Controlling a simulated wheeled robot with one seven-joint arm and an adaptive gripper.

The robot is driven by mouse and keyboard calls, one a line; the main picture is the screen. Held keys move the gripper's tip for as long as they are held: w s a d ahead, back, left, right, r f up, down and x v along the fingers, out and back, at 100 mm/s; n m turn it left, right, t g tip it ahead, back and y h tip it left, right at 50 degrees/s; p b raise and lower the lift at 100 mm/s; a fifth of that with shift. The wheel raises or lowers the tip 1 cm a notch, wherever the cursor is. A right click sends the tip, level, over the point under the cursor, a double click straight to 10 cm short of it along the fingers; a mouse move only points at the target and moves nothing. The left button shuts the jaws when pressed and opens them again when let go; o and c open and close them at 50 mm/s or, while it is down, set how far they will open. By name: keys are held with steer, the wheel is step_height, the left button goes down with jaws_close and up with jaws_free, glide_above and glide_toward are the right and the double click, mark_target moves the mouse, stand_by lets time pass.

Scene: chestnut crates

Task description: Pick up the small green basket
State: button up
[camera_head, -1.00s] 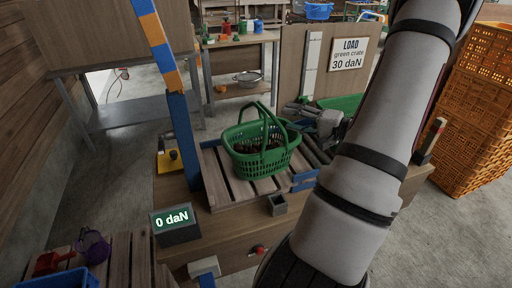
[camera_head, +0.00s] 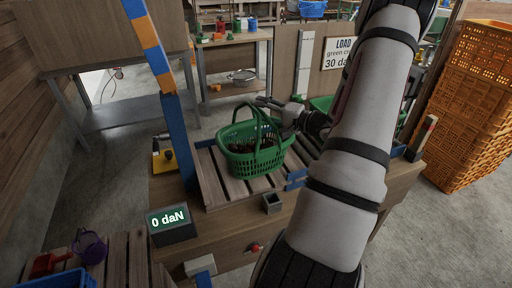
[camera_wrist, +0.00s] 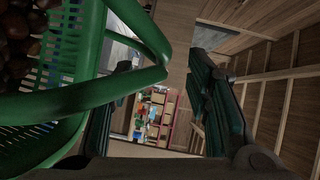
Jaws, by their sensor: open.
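The small green basket (camera_head: 252,160) stands upright on a slatted wooden platform, with dark brown chestnuts inside and its handles raised. My gripper (camera_head: 268,106) is open at the upper right of the basket, close to the tops of the handles. In the wrist view the basket (camera_wrist: 40,140) fills the left side, with chestnuts at the top left corner. A green handle (camera_wrist: 110,88) reaches in between the two spread fingers of my gripper (camera_wrist: 155,105). I cannot tell whether a finger touches it.
The slatted platform (camera_head: 215,188) sits on a wooden bench beside a blue and orange post (camera_head: 181,140). A display (camera_head: 171,223) reads 0 daN. A small grey box (camera_head: 272,204) stands in front. Orange crates (camera_head: 472,115) are stacked at right.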

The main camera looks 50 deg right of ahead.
mark_target(256, 108)
steer(key=shift+w, duration=1.55)
jaws_close()
steer(key=shift+r, duration=0.1)
steer(key=shift+r, duration=1.8)
steer(key=s+d+b, duration=0.1)
steer(key=s+d, duration=0.2)
steer(key=s, duration=0.4)
steer(key=s+d+r, duration=0.1)
steer(key=s+d, duration=0.3)
steer(key=s, duration=0.3)
steer(key=shift+s+r+b, duration=0.15)
steer(key=shift+s+b, duration=0.1)
steer(key=shift+b, duration=0.1)
